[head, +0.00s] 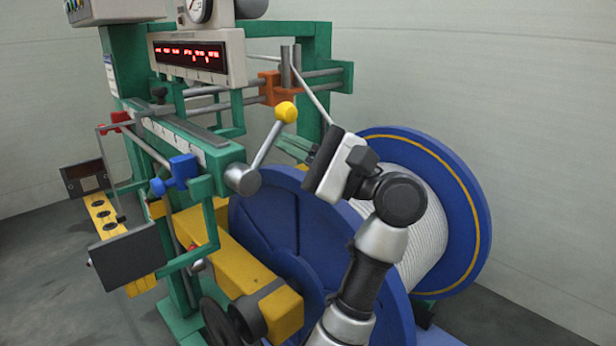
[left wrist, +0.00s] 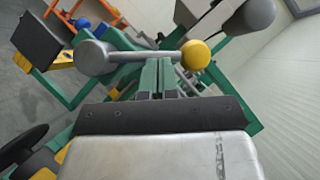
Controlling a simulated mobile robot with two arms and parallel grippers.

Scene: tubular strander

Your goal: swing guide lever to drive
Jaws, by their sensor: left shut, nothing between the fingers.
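The guide lever is a grey rod with a yellow ball knob (head: 286,111) on a round grey hub (head: 243,180). In the head view it stands tilted up and to the right from the hub. My left gripper (head: 293,148) has its green fingers shut and empty, just right of the rod below the knob. In the left wrist view, the lever's rod (left wrist: 142,57) runs across beyond the closed fingers (left wrist: 157,78), with the hub at left and the knob (left wrist: 195,55) at right. I cannot tell whether the fingertips touch the rod. My right gripper is not in view.
A large blue reel (head: 463,180) with pale wire stands close behind and right of my left arm. The green machine frame carries a red-lit display (head: 190,54), a blue clamp (head: 176,174) and a yellow beam (head: 225,262). A thin rod (head: 312,88) slopes down near my gripper.

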